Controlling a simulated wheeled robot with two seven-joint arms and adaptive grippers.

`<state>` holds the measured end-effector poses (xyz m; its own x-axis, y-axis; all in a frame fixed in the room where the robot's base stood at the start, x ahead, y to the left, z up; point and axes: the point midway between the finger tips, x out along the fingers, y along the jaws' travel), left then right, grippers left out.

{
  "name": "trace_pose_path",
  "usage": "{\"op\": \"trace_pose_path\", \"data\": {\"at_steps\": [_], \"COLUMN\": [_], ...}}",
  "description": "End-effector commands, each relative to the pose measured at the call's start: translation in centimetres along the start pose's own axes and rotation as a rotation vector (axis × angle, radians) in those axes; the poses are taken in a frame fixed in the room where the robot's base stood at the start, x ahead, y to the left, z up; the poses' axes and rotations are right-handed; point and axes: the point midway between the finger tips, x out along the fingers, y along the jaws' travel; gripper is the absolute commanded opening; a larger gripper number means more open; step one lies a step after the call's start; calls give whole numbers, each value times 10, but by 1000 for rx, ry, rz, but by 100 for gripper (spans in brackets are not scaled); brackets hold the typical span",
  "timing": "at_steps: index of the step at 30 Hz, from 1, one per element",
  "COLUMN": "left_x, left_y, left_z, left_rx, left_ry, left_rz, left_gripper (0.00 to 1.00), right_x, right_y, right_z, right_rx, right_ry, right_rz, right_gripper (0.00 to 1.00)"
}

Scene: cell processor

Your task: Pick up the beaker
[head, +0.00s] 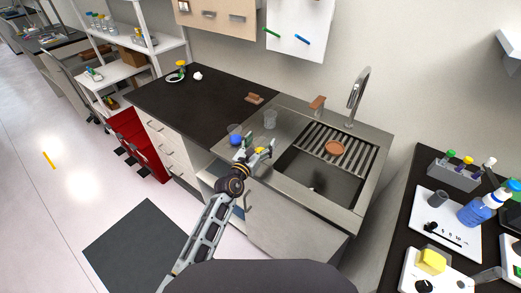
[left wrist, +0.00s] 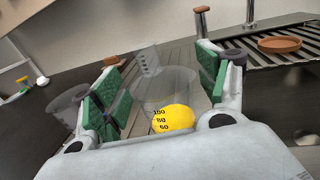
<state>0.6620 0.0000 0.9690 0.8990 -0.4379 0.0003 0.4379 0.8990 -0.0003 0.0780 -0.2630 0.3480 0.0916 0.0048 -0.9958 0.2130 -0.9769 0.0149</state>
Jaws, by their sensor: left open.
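A clear beaker (left wrist: 165,92) with yellow contents and dark graduation marks stands between the fingers of my left gripper (left wrist: 157,75) in the left wrist view. The green finger pads are spread on either side of it, and I see gaps. Its lower part is hidden by my gripper. In the head view my left gripper (head: 257,146) is at the counter left of the sink, with the yellow contents (head: 261,150) showing beside its fingers. A beaker with blue contents (head: 235,138) stands to its left, and an empty-looking clear vessel (head: 270,119) stands behind. My right gripper is not in view.
The sink (head: 318,178) with a rack and a brown dish (head: 335,148) lies to the right, with a tall faucet (head: 357,92) behind. A brown item (head: 254,98) lies at the back. The dark counter (head: 190,105) at the left has free room.

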Motion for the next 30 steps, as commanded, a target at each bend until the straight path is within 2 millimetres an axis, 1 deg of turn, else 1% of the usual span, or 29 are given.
{"op": "trace_pose_path", "data": {"at_steps": [3,16,17,27,29,30], "left_x": [3,3,3,3,3,3], "left_y": [0,0,0,0,0,0], "left_z": [0,0,0,0,0,0], "left_rx": [0,0,0,0,0,0], "left_ry": [0,0,0,1,1,0], "left_rz": [0,0,0,0,0,0], "left_gripper": [74,74,73,29,22,22], "right_x": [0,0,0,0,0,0], "right_y": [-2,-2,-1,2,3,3], "right_z": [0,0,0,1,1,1], "right_rx": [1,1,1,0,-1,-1], "right_ry": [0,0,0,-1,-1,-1], "right_rz": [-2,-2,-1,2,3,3], "right_gripper": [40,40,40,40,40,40]}}
